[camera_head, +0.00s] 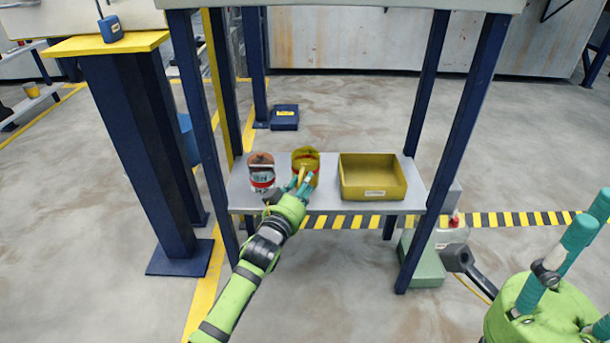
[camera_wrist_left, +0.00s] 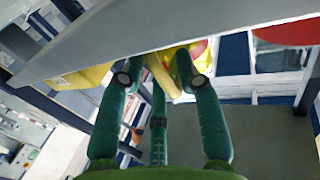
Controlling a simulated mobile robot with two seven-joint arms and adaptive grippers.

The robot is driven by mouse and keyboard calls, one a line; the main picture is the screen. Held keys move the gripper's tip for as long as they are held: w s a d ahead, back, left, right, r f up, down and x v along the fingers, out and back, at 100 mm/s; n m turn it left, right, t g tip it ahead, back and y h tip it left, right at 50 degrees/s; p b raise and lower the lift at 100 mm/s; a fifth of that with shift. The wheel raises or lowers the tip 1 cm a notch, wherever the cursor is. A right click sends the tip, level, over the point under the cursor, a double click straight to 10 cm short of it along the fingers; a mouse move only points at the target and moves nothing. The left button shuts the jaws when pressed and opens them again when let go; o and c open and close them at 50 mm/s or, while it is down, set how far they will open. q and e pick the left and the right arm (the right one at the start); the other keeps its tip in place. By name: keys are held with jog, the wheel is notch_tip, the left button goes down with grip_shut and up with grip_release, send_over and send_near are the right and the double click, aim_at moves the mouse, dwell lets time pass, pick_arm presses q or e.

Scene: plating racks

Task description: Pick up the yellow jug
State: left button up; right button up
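The yellow jug (camera_head: 306,157) stands on the grey shelf, between a red-and-white container and a yellow bin. It has red markings, and its handle faces me. My left gripper (camera_head: 300,184) is at the near side of the jug, with its teal fingers around the handle. In the left wrist view the yellow handle (camera_wrist_left: 162,77) lies between the spread fingers of the left gripper (camera_wrist_left: 160,70), with gaps visible beside it. The jug's body (camera_wrist_left: 196,50) is partly hidden behind a finger and the shelf edge. My right gripper (camera_head: 580,262) is empty at the lower right, fingers spread.
The red-and-white container (camera_head: 262,182) stands close left of the jug. The yellow bin (camera_head: 372,193) is to the right. Blue posts frame the grey shelf (camera_head: 328,200). A green canister (camera_head: 425,262) stands on the floor below right.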

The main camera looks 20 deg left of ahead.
pick_arm(q)
grip_shut()
jog(key=shift+r, duration=0.1)
